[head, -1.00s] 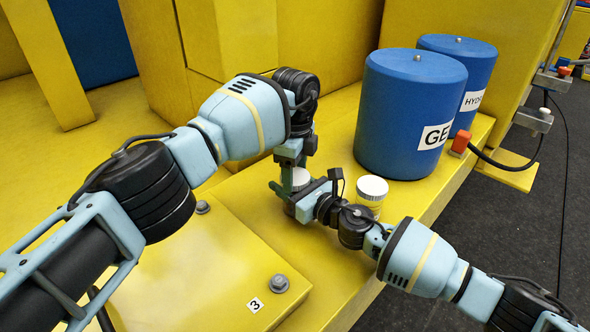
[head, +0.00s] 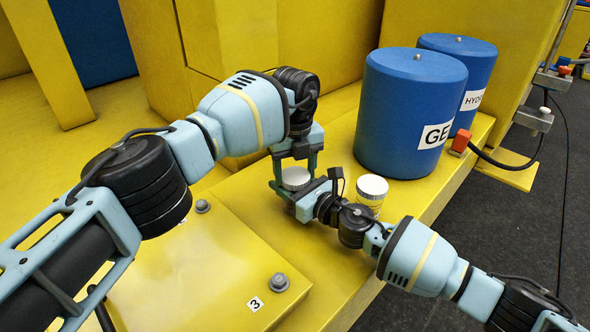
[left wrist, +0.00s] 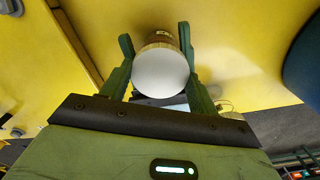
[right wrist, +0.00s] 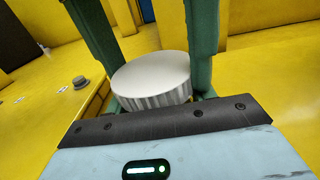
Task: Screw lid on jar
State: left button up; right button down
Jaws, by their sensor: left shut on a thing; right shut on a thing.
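A white lid with a ribbed edge (head: 296,174) sits level on the jar, between the fingers of both my grippers. It also shows in the left wrist view (left wrist: 161,74) and right wrist view (right wrist: 152,80). The jar's body shows slightly past the lid in the left wrist view (left wrist: 160,37) and is mostly hidden elsewhere. My left gripper (head: 295,181) points down from above, its fingers on both sides of the lid, shut on it. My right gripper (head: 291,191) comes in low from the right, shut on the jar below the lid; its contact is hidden.
A second jar with a white top (head: 371,192) stands just right of my right gripper. A large blue drum (head: 400,120) and another blue drum (head: 480,70) stand behind it on the yellow ledge (head: 440,190). Bolts (head: 279,283) stick up from the yellow panel at front left.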

dwell(0.3)
pick_arm(q)
jog(key=o, duration=1.1)
jog(key=shift+r, duration=0.1)
jog(key=shift+r, duration=2.2)
jog(key=shift+c, duration=0.4)
jog(key=n, duration=0.1)
jog(key=r+n, duration=0.1)
jog(key=n, duration=0.2)
jog(key=shift+r+n, duration=0.4)
jog(key=n, duration=0.1)
jog(key=r+n, duration=0.1)
jog(key=n, duration=0.2)
jog(key=shift+r+n, duration=0.3)
jog(key=shift+n, duration=0.1)
